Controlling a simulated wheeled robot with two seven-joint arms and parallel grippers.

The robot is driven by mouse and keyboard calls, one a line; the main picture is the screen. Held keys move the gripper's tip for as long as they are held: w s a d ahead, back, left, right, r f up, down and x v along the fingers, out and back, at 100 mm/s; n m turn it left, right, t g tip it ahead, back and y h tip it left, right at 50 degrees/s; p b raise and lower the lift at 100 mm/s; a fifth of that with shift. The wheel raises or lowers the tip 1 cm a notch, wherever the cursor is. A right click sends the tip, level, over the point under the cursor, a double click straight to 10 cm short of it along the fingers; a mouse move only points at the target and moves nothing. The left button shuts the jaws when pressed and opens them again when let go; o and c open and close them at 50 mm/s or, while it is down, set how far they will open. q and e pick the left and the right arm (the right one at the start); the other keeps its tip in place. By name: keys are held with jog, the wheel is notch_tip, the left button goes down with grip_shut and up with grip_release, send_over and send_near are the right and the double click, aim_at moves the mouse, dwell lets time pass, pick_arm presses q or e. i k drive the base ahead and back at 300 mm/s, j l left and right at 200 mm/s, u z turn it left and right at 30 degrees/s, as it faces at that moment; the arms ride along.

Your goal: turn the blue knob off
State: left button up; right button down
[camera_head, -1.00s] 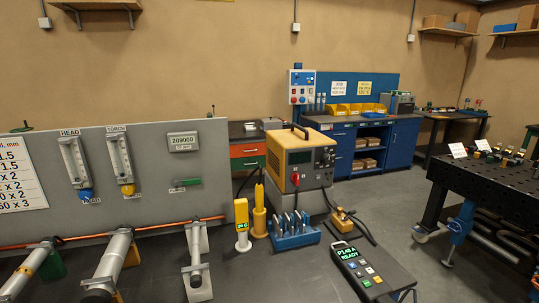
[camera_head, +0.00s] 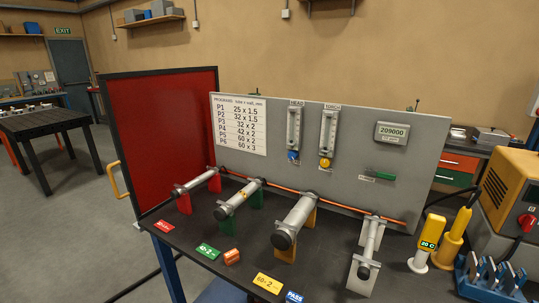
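The blue knob (camera_head: 293,155) sits at the bottom of the left flowmeter tube (camera_head: 293,128), labelled HEAD, on the upright grey panel (camera_head: 370,165). A yellow knob (camera_head: 325,162) sits under the TORCH flowmeter (camera_head: 328,133) just to its right. I cannot make out the blue knob's turn position at this size. Neither of my grippers shows in the head view.
Several tubes on stands, one being the large tube (camera_head: 298,220), lie on the dark bench in front of the panel. A red screen (camera_head: 165,135) stands at the left. A yellow gauge (camera_head: 428,240) and power unit (camera_head: 510,195) stand at the right. Floor at left is open.

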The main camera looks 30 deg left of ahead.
aim_at(292, 155)
jog(key=u, duration=0.85)
jog(key=i+j+z, duration=0.2)
jog(key=j, duration=0.3)
jog(key=i, duration=0.1)
